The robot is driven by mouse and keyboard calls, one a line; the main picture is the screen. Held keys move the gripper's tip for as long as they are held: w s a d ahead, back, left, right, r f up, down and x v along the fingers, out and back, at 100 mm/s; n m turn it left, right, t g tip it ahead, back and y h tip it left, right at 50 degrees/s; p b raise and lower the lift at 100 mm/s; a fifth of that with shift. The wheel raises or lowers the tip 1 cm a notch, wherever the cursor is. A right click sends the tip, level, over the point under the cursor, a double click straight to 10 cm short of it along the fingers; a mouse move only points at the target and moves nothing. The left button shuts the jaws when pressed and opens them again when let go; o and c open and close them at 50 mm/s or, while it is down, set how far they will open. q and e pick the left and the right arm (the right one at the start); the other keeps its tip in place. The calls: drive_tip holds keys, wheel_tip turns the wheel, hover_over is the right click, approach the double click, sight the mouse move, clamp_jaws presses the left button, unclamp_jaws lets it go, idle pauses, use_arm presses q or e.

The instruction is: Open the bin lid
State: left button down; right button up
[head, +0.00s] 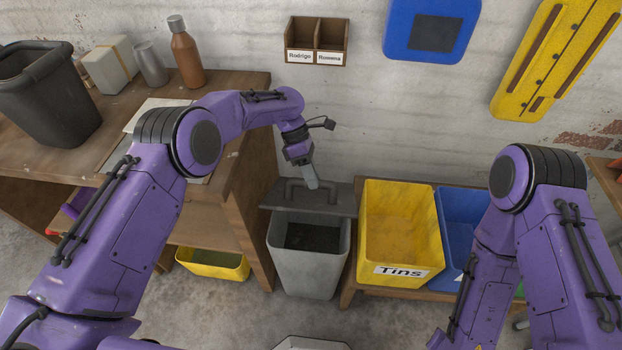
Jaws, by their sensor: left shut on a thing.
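The grey bin (309,262) stands on the floor between the wooden bench and the yellow Tins bin. Its dark grey lid (338,196) is raised at the back, and the bin's dark inside shows in front of it. The lid has a dark bar handle (289,190). My left gripper (311,182) is shut on the handle at its right part; the exact grip is small and partly hidden. My right arm comes in at the right, but its gripper is out of view.
The yellow Tins bin (398,272) and a blue bin (457,225) stand close on the right on a low wooden stand. The wooden bench (255,170) is close on the left, with a low yellow tub (213,264) beneath. The brick wall is behind.

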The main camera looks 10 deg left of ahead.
use_arm(q)
drive_tip(key=shift+w+a+f, duration=0.1)
drive_tip(key=shift+f, duration=0.1)
drive_tip(key=c, duration=1.3)
unclamp_jaws()
drive_tip(key=o, duration=0.4)
drive_tip(key=shift+w+f, duration=0.35)
drive_tip(key=shift+w, duration=0.1)
drive_tip(key=shift+s+r, duration=0.25)
drive_tip(key=v, duration=1)
drive_tip(key=shift+w+r+b, duration=0.1)
drive_tip(key=shift+r+b, duration=0.1)
drive_tip(key=shift+b, duration=0.1)
